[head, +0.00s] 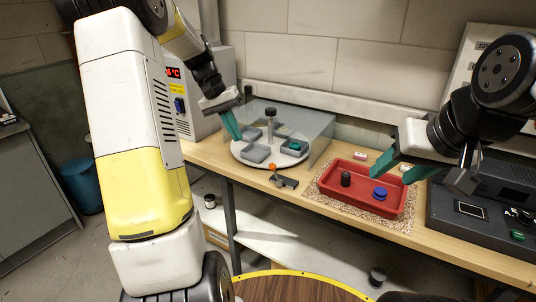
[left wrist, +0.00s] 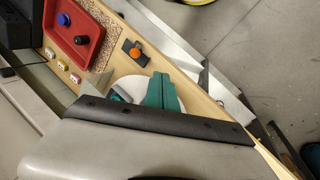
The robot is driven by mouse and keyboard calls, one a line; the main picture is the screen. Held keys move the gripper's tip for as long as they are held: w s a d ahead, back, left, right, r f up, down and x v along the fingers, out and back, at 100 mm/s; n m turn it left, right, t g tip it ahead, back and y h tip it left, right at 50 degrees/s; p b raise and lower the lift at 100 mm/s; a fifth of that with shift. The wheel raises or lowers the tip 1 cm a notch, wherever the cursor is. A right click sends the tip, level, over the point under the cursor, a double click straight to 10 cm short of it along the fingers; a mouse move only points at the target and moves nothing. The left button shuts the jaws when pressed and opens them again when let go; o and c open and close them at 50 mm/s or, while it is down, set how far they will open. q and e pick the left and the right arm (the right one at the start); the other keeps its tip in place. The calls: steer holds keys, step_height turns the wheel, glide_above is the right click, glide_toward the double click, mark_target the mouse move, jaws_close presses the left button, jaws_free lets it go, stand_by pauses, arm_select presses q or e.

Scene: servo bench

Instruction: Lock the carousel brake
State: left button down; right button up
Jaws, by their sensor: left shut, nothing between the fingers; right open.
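My right gripper (head: 390,172) is open above the red tray's right side.
The red tray (head: 333,192) on a speckled mat holds a black piece (head: 346,179) and a blue one (head: 380,193). A white cabinet with a red display (head: 174,72) stands behind left. A dark console (head: 470,232) is at right. The clear guard (head: 318,130) surrounds the carousel's back.

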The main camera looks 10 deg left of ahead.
arm_select(q)
glide_toward(276, 174)
step_height(276, 174, down, 5)
steer(key=a, duration=0.2)
steer(key=shift+w+d+r, duration=0.15)
steer(key=shift+w+d, duration=0.25)
steer(key=shift+d+r, duration=0.1)
